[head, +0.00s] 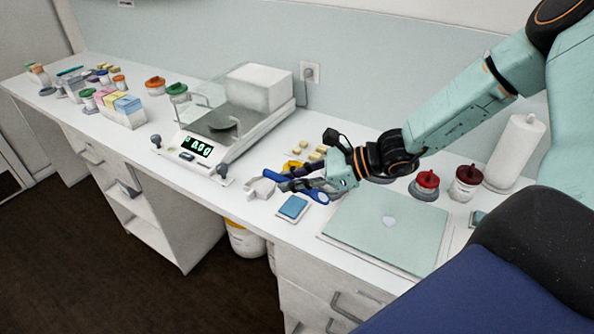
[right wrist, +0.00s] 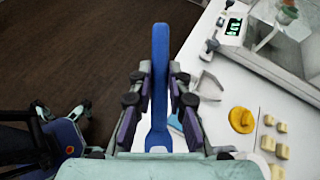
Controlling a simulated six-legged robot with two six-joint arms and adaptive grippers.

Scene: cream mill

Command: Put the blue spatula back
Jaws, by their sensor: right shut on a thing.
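The blue spatula (head: 319,195) is held in my right gripper (head: 300,183) above the white bench, right of the balance. In the right wrist view the spatula (right wrist: 160,75) runs lengthwise between both fingers (right wrist: 160,92), which are closed on it. Its wide end lies towards the wrist and its far end reaches past the fingertips. The gripper hides part of it in the head view.
A blue pad (head: 293,207) lies near the bench's front edge, close to the gripper. A pale green mat (head: 385,232) lies to its right. The balance (head: 222,135), a yellow lid (right wrist: 241,119) and small yellowish blocks (right wrist: 281,151) are nearby. Red-lidded jars (head: 428,180) stand behind.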

